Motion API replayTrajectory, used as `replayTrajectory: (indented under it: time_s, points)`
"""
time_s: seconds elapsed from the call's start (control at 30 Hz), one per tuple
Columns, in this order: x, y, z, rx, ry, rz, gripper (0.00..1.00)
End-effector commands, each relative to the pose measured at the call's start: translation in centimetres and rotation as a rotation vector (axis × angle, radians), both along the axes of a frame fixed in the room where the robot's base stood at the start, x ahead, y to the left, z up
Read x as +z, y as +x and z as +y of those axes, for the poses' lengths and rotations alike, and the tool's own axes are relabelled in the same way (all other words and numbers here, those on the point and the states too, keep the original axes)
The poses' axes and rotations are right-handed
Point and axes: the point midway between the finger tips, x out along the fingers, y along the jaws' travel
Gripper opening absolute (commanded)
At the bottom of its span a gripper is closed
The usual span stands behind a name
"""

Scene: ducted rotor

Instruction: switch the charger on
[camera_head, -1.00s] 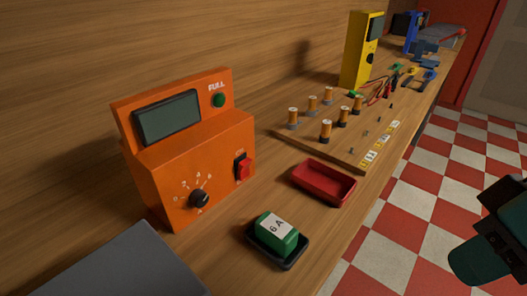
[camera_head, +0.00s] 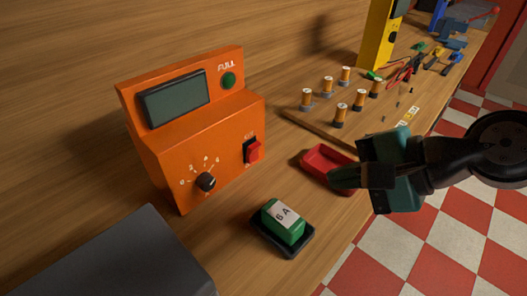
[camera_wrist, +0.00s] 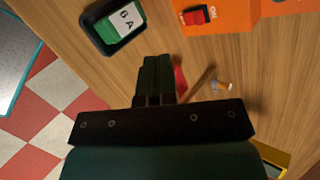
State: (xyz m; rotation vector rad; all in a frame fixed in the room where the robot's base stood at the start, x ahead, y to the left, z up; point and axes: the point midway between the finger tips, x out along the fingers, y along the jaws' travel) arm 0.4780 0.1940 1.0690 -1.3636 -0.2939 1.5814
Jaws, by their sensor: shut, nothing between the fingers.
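The orange charger (camera_head: 190,130) stands on the wooden bench, with a blank grey display, a green FULL lamp (camera_head: 228,80) and a black dial (camera_head: 206,182). Its red rocker switch (camera_head: 253,151) is on the lower right of the front; it also shows in the wrist view (camera_wrist: 195,16), beside the word ON. Which way the rocker is pressed I cannot tell. My gripper (camera_head: 335,178) is shut and empty, over the red tray, to the right of the switch and apart from it. In the wrist view its closed fingers (camera_wrist: 158,62) point toward the bench.
A green 6 A block (camera_head: 283,221) sits in a black tray in front of the charger. The red tray (camera_head: 322,158) is partly hidden by my gripper. A board (camera_head: 306,120) with several copper-coloured cylinders lies behind. A grey box (camera_head: 135,265) is at the lower left.

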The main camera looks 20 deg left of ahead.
Motion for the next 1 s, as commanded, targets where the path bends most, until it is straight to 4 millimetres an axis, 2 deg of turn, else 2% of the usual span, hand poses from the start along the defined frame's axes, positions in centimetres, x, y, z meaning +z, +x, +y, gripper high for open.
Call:
replayTrajectory:
  time_s: [0.03, 0.1, 0.2, 0.3, 0.4, 0.57, 1.0]
  points:
    - [-0.9, 0.6, 1.7, -0.121, 0.079, 0.136, 0.0]
    - [-1.8, 1.6, 3.5, -0.301, 0.199, 0.324, 0.0]
    - [-3.1, 2.8, 5.2, -0.514, 0.346, 0.561, 0.0]
    - [-4.2, 3.7, 6.1, -0.664, 0.455, 0.737, 0.0]
    - [-4.9, 4.2, 6.4, -0.753, 0.523, 0.84, 0.0]
    - [-5.2, 4.5, 6.5, -0.796, 0.559, 0.89, 0.0]
    - [-5.7, 5.1, 6.9, -0.807, 0.562, 0.882, 0.0]
